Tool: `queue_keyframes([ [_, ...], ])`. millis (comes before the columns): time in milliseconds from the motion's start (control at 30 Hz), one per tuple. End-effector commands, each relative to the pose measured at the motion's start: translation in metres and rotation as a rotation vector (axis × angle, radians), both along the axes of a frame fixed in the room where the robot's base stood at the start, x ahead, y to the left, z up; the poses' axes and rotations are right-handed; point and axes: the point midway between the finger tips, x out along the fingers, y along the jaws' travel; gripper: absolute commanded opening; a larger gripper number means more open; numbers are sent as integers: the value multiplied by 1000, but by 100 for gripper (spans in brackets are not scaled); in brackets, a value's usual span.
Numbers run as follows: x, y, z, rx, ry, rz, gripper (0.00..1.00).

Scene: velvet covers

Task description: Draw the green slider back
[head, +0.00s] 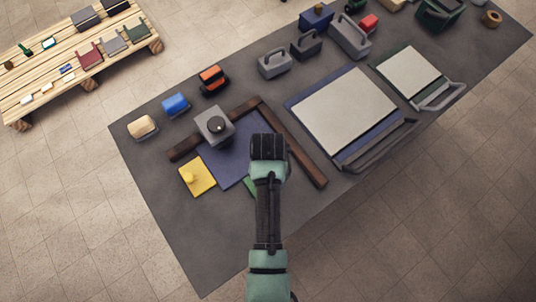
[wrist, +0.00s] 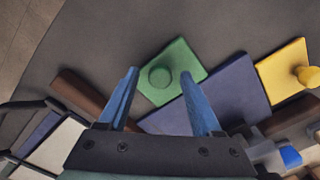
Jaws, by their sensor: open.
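The green slider (wrist: 177,72) is a flat square plate with a round green knob (wrist: 160,76). In the wrist view it lies at the edge of a flat blue panel (wrist: 228,93). In the head view only a small green corner (head: 250,187) shows beside my arm. My gripper (wrist: 159,73) is open, with its two blue fingers on either side of the knob in the wrist view. I cannot tell how high the fingertips are above the plate, and I see no contact. My arm hides the fingers in the head view.
A yellow slider (head: 197,177) with a knob lies at the panel's other side. Brown rails (head: 300,155) border the panel, and a grey block with a black knob (head: 215,125) stands near their corner. A large grey-topped board (head: 345,110) lies right. The near-left table (head: 190,240) is clear.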

Motion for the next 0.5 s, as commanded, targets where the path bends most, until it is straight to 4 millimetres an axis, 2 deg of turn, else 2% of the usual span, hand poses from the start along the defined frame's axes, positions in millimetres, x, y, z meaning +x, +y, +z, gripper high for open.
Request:
queue_keyframes([
  [233,1,0,-1,0,-1,0,66],
  [267,1,0,-1,0,-1,0,62],
  [500,1,0,0,0,-1,0,19],
])
